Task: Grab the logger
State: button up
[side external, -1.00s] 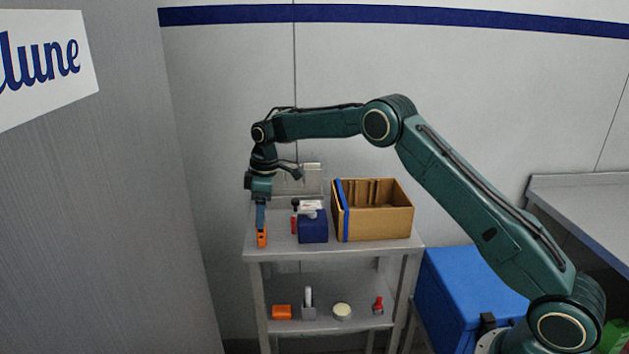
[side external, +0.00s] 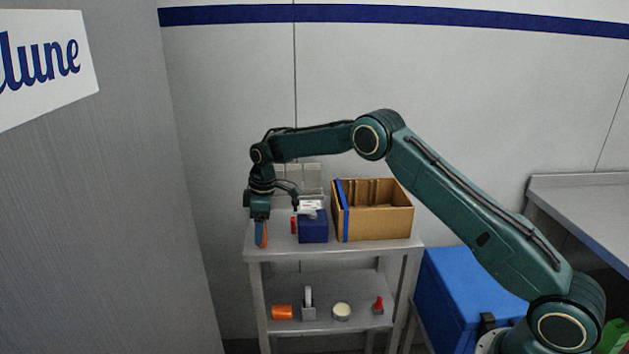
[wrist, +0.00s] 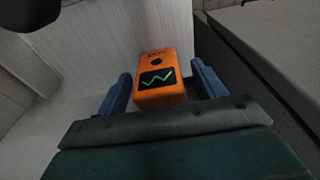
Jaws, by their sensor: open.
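The logger (wrist: 158,65) is an orange box with a dark screen showing a green zigzag line. In the wrist view it stands between the two blue fingers of my gripper (wrist: 159,88), with a gap visible on each side. In the side external view the logger (side external: 265,236) is at the left end of the shelf top, partly hidden by the fingers. My gripper (side external: 261,232) points down over it and is open around it. I cannot tell whether either finger touches it.
On the shelf top (side external: 352,244), a blue box (side external: 313,227) with small items at it stands just right of my gripper. A cardboard box (side external: 383,222) stands further right. The lower shelf holds several small things. A grey panel (side external: 100,230) rises at left.

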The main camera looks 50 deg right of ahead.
jog(key=shift+c, duration=0.4)
jog(key=c, duration=1)
jog(key=shift+r, duration=0.15)
notch_tip(320, 180, up, 10)
jog(key=shift+f, duration=0.1)
